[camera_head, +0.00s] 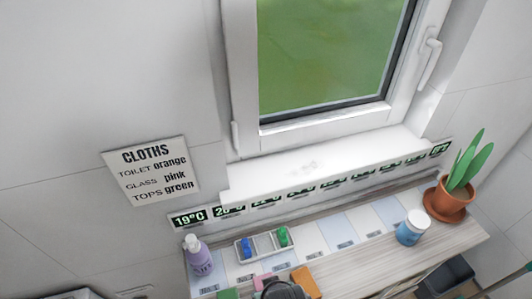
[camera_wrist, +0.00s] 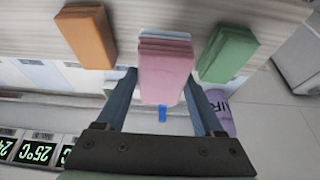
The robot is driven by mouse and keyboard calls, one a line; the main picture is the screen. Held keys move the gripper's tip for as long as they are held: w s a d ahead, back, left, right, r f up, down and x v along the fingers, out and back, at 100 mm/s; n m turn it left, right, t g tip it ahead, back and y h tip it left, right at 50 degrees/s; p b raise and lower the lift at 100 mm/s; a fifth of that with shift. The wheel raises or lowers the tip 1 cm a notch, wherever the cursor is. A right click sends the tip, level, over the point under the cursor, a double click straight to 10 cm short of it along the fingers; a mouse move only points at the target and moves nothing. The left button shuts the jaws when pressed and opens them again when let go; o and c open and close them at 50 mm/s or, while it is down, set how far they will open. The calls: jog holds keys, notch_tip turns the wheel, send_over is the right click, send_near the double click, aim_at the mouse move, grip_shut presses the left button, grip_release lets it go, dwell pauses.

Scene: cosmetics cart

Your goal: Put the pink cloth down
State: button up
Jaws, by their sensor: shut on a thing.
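The pink cloth (camera_wrist: 165,78) is a folded block between the two fingers of my gripper (camera_wrist: 160,88) in the wrist view. My gripper is shut on it. A light blue edge (camera_wrist: 166,35) shows at the cloth's far end. In the head view a bit of the pink cloth (camera_head: 264,280) shows beside my dark gripper (camera_head: 284,290), at the front of the shelf (camera_head: 365,270). An orange cloth (camera_wrist: 87,37) and a green cloth (camera_wrist: 228,53) lie on either side of it. I cannot tell whether the pink cloth touches the shelf.
A purple bottle (camera_head: 199,258), a tray with blue and green items (camera_head: 246,256), a white-and-blue jar (camera_head: 411,229) and a potted plant (camera_head: 450,200) stand on the shelf. A wall sign (camera_head: 153,171) pairs pink with glass. Shelf between tray and jar is clear.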

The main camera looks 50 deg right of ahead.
jog(key=shift+w+f, duration=0.15)
jog(key=shift+f, duration=2.6)
jog(key=o, duration=1.2)
